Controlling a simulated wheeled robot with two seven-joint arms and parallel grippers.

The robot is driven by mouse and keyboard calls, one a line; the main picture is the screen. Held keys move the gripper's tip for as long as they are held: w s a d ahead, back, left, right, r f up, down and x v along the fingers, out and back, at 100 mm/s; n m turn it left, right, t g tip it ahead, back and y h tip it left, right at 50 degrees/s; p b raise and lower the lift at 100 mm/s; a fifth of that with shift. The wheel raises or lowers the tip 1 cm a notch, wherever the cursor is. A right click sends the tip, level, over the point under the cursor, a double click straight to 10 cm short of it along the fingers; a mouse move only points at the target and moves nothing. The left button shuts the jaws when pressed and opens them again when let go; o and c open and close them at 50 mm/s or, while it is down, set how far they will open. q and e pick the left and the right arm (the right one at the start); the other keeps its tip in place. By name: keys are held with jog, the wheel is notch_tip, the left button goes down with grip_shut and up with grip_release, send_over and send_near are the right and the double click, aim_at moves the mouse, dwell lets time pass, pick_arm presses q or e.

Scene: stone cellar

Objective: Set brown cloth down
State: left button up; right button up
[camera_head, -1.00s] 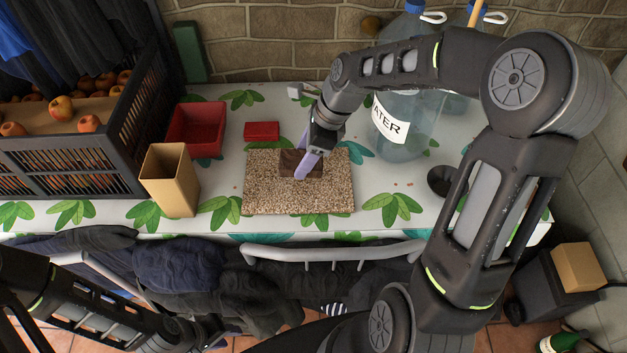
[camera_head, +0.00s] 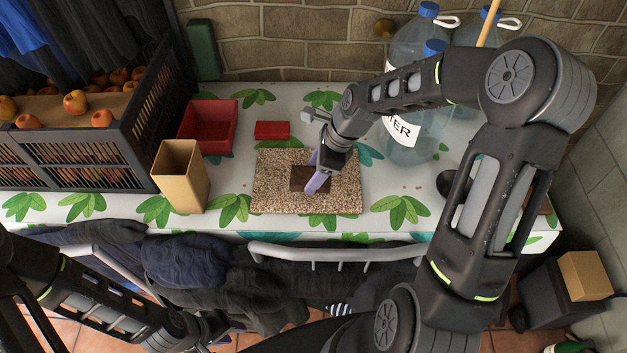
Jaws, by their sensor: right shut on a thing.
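The brown cloth (camera_head: 299,178) is a small dark folded rectangle over the middle of a speckled stone board (camera_head: 270,198). My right gripper (camera_head: 318,178) reaches down from the upper right, its purple-grey fingers shut on the cloth's right part. The cloth looks flat and level, at or very close to the board; I cannot tell whether it bears fully on it. The fingers hide some of the cloth. My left gripper (camera_head: 205,332) is low at the bottom left, dark against the clothes, well away from the table top; its fingers cannot be made out.
A red box (camera_head: 272,130) lies behind the board. A red bin (camera_head: 208,130) and a tan open container (camera_head: 181,178) stand left of it, beside a black fruit crate (camera_head: 90,160). Water bottles (camera_head: 425,140) stand behind right. A dark bowl (camera_head: 445,183) is right.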

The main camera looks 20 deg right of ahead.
notch_tip(320, 180, down, 4)
jog(key=shift+r+p, duration=0.25)
jog(key=shift+p, duration=0.1)
jog(key=shift+f, duration=0.1)
jog(key=shift+f, duration=0.1)
jog(key=shift+f+b, duration=0.15)
jog(key=shift+b, duration=0.15)
jog(key=o, duration=1.2)
jog(key=v, duration=0.3)
jog(key=b+v, duration=0.1)
jog(key=v, duration=0.3)
jog(key=shift+w+d+f, duration=0.1)
jog(key=shift+w+d, duration=0.05)
jog(key=shift+d, duration=0.05)
jog(key=shift+d+r, duration=0.15)
jog(key=shift+r, duration=0.3)
